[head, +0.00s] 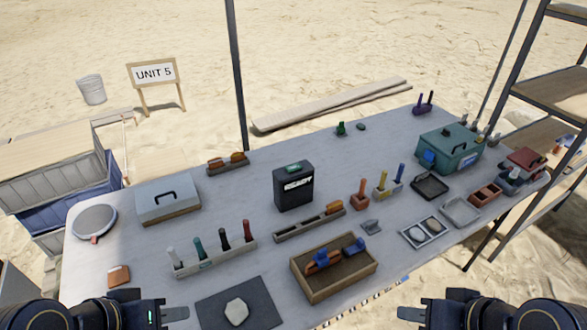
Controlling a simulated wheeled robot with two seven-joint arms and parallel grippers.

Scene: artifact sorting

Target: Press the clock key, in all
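A black upright box (293,194) stands near the middle of the grey table, with a pale panel with dark marks on its front. A green key-like patch (293,168) shows on its top; I cannot tell for sure that this is the clock key. My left gripper (174,314) is at the bottom left, in front of the table's near edge. My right gripper (412,314) is at the bottom, right of centre. Both are well apart from the black box and hold nothing that I can see. Their finger gaps are not clear.
A wooden tray (337,291) with blue pieces and a rack of coloured pegs (210,262) stand in front of the box. A grey lidded box (166,205) is left, a teal case (435,166) right. A dark mat (262,308) with a stone lies near.

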